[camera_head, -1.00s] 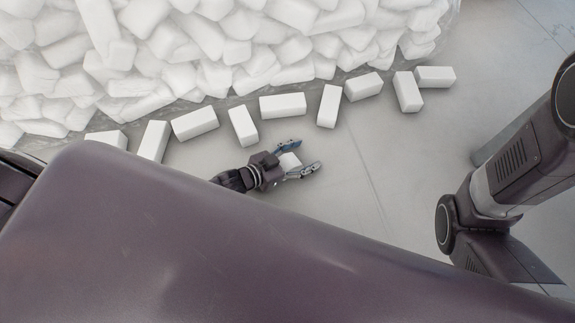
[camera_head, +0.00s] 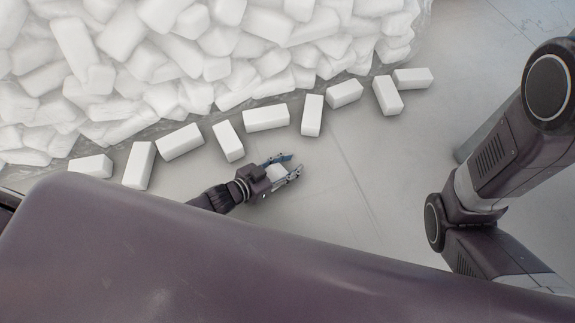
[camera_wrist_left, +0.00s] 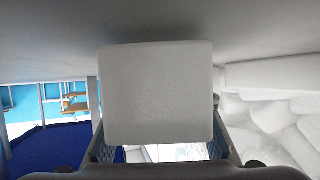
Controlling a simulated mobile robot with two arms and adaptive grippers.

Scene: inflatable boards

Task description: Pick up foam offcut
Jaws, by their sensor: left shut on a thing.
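My left gripper (camera_head: 281,172) is shut on a white foam offcut (camera_head: 276,173), which sits between its two fingers over the grey floor. In the left wrist view the offcut (camera_wrist_left: 156,93) fills the middle of the picture as a pale block with rounded corners, with a finger at each lower side. I cannot tell from these views whether it touches the floor. My right gripper is not in view; only part of my right arm shows at the right.
Several white foam blocks (camera_head: 265,118) lie in a loose row on the floor beyond the gripper. Behind them is a large heap of white blocks (camera_head: 200,50). The grey floor (camera_head: 350,190) to the right of the gripper is clear.

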